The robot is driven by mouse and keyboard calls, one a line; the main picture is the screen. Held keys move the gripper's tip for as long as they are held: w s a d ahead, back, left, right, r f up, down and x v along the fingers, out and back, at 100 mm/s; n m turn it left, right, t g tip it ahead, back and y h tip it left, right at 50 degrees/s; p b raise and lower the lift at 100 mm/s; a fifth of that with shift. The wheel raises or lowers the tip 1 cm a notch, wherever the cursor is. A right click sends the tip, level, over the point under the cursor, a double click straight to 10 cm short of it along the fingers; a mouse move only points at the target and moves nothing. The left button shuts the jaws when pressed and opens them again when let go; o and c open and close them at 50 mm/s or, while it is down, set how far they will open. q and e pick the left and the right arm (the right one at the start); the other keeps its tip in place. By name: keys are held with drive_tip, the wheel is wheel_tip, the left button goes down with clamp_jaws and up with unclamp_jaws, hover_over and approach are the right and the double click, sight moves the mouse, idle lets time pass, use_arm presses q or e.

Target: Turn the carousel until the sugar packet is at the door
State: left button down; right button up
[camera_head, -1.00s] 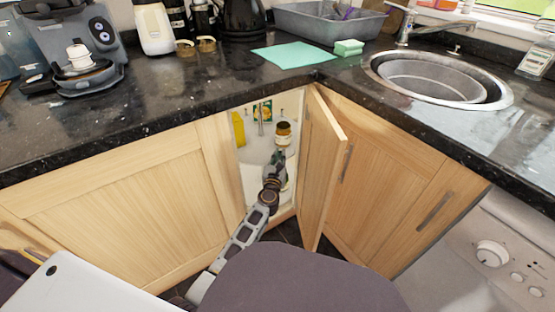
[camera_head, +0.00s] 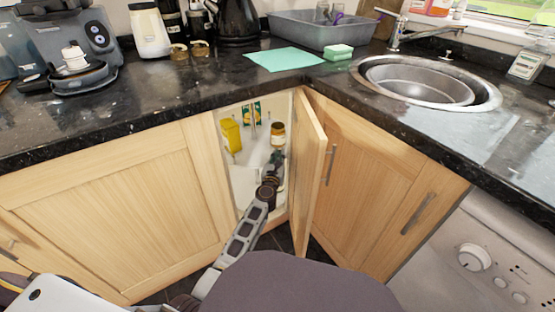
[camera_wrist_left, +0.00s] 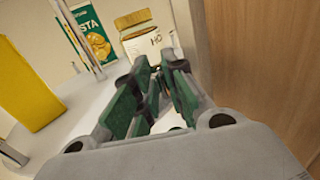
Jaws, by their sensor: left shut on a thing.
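The white carousel (camera_head: 246,172) stands inside the open corner cupboard. A yellow packet (camera_head: 231,135) stands on its left side, and it shows in the left wrist view (camera_wrist_left: 25,85); no wording on it is readable, so I cannot tell if it is the sugar packet. A green pasta box (camera_head: 251,113) is at the back. A jar with a gold lid (camera_head: 278,134) is at the right, just beyond my left gripper (camera_head: 272,172). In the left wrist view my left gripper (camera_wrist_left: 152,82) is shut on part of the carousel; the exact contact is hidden. My right gripper is not in view.
The cupboard door (camera_head: 309,175) stands open close to the right of my left arm. The cupboard's left frame (camera_head: 212,165) bounds the opening. The black worktop (camera_head: 180,95) overhangs it. Thin metal rods (camera_wrist_left: 85,42) rise from the carousel.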

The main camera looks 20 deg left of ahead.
use_arm(q)
drive_tip(key=shift+s+d+f, duration=0.1)
drive_tip(key=shift+d+f, duration=0.05)
drive_tip(key=shift+d, duration=0.35)
drive_tip(key=c, duration=1.5)
unclamp_jaws()
drive_tip(key=shift+d, duration=0.1)
drive_tip(key=shift+o, duration=0.2)
drive_tip(key=shift+a+r, duration=0.2)
drive_tip(key=shift+a, duration=0.1)
